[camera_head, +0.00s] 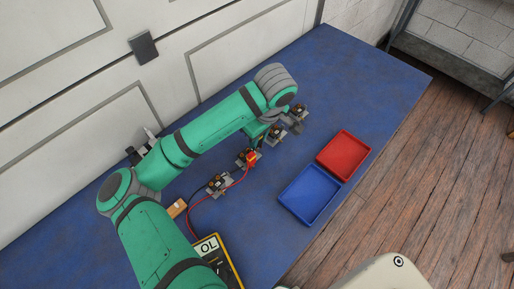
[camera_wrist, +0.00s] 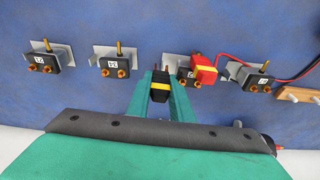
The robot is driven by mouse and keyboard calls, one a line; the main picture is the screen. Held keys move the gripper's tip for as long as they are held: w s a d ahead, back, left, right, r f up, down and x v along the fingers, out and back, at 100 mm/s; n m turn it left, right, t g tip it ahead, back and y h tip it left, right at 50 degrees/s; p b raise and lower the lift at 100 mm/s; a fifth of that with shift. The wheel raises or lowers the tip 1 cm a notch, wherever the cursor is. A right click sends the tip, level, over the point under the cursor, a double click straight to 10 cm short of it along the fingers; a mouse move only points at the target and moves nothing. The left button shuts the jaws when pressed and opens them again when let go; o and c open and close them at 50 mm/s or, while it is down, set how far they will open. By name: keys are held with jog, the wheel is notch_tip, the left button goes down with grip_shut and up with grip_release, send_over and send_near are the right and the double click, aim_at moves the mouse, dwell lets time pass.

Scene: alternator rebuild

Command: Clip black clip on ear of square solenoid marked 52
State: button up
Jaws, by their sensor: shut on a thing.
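My gripper (camera_wrist: 160,82) is shut on a black clip (camera_wrist: 160,96) with a yellow band, pointing toward the row of square solenoids. In the wrist view it is between the second solenoid (camera_wrist: 117,65) and the third solenoid (camera_wrist: 183,72), apart from the second; I cannot tell whether it touches the third. A red clip (camera_wrist: 204,69) sits at the third solenoid, partly covering its white label. The other solenoids are at far left (camera_wrist: 47,60) and right (camera_wrist: 254,80). Labels are too small to read surely. In the head view my gripper (camera_head: 259,142) is partly hidden by my arm.
A yellow meter (camera_head: 233,262) reading OL is at the front, partly behind my arm. A red lead (camera_head: 191,217) runs from it to the red clip. A blue tray (camera_head: 309,196) and red tray (camera_head: 344,156) lie at right. A wooden block (camera_head: 177,208) is at left.

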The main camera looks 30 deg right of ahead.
jog(key=shift+a+f, duration=0.1)
jog(key=shift+f, duration=0.1)
jog(key=o, duration=0.8)
jog(key=shift+o, duration=0.2)
jog(key=r, duration=0.7)
jog(key=shift+w+a+r, duration=0.15)
jog(key=shift+w+r, duration=0.05)
jog(key=shift+r, duration=0.45)
jog(key=shift+s+d+r, duration=0.1)
jog(key=shift+s+d, duration=0.1)
